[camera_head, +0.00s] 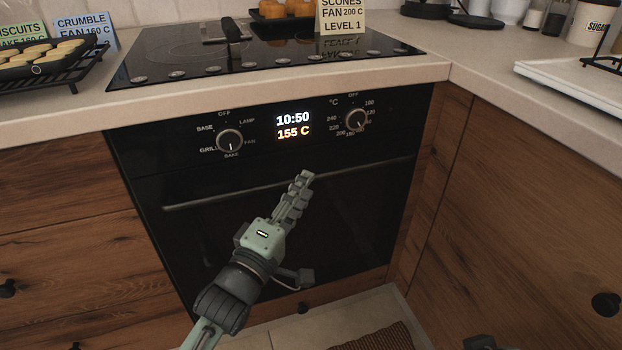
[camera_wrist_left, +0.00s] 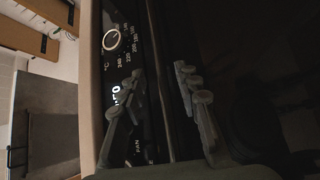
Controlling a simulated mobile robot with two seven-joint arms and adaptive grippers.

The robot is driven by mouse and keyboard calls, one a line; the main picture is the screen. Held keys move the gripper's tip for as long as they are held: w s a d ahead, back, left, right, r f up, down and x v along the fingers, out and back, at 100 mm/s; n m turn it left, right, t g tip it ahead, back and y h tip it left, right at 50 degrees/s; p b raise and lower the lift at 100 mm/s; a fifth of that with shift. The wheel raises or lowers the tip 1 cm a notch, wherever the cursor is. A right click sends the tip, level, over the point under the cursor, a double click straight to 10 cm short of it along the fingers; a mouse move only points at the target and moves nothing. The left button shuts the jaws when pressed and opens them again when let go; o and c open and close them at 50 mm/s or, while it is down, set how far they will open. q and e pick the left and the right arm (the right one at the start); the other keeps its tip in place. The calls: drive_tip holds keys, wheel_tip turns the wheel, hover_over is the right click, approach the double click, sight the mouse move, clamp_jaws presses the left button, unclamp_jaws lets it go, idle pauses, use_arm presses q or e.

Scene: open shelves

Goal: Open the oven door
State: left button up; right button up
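The black oven (camera_head: 270,150) is built into the wooden cabinet. Its dark door (camera_head: 340,225) looks shut, flush with the front. A thin horizontal handle bar (camera_head: 210,199) crosses the door's top; it runs upright in the left wrist view (camera_wrist_left: 165,110). My left gripper (camera_head: 303,178) reaches to the bar near its middle. In the left wrist view its fingers (camera_wrist_left: 157,72) are apart, one on each side of the bar, with gaps, so it is open. I cannot tell how deep the bar sits between them. Only a dark fragment, perhaps my right gripper, shows at the bottom right.
A control panel with two knobs (camera_head: 229,140) and a lit display (camera_head: 294,126) is just above the handle. The worktop (camera_head: 110,107) and hob (camera_head: 255,50) lie above. Wooden cabinets (camera_head: 520,190) close in on the right. A brown mat (camera_head: 375,339) lies on the floor.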

use_arm(q)
drive_tip(key=shift+x, duration=2.05)
drive_tip(key=shift+a, duration=0.1)
clamp_jaws()
